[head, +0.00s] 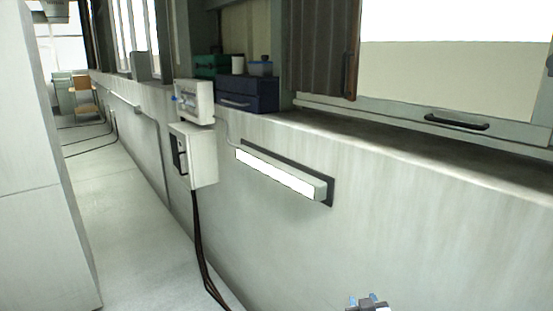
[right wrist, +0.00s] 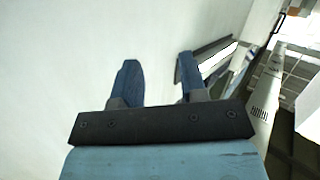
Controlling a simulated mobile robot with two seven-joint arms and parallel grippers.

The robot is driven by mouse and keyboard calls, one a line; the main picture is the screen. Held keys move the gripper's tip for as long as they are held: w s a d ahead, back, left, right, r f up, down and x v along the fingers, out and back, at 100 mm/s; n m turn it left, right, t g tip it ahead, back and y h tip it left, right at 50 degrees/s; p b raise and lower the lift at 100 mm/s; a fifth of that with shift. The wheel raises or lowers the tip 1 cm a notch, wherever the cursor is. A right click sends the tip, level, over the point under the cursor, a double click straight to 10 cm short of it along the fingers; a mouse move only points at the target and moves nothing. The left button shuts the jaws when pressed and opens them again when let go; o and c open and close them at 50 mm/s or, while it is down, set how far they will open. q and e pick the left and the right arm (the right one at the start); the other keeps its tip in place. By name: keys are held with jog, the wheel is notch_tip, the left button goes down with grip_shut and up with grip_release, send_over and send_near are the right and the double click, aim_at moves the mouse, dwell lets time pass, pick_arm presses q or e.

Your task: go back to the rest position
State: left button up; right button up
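My right gripper (right wrist: 157,68) shows in the right wrist view with its two blue fingers spread apart and nothing between them. A pale wall lies behind the fingers. In the head view only the tips of a gripper (head: 367,302), which I take to be my right one, show at the bottom edge, in front of the grey wall (head: 420,220). My left gripper is in neither view.
A lit strip lamp (head: 275,172) and a grey switch box (head: 200,155) with hanging cables stick out from the wall. A dark blue toolbox (head: 250,95) stands on the ledge. A pale panel (head: 40,170) stands at left; the floor (head: 130,215) between is clear.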

pick_arm(q)
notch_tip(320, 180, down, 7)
jog(key=b, duration=0.8)
pick_arm(e)
jog(key=s+a+f+n+g+y, duration=0.1)
jog(key=s+f+g+y, duration=0.15)
jog(key=s+f, duration=1)
jog(key=s+a+f+g+y, duration=0.1)
jog(key=s+a+f+y, duration=0.15)
jog(key=s+f, duration=1.05)
pick_arm(q)
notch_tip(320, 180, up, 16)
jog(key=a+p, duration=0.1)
jog(key=p, duration=2)
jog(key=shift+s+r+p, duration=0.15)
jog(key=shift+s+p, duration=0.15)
jog(key=shift+p, duration=0.1)
pick_arm(e)
jog(key=s+d+r, duration=0.1)
jog(key=s+r, duration=0.1)
jog(key=r, duration=0.7)
jog(key=s+d+r, duration=0.1)
jog(key=s+r, duration=0.1)
jog(key=r, duration=0.8)
jog(key=shift+d, duration=0.15)
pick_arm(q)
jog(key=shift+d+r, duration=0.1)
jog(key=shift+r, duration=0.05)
pick_arm(e)
jog(key=shift+s, duration=0.1)
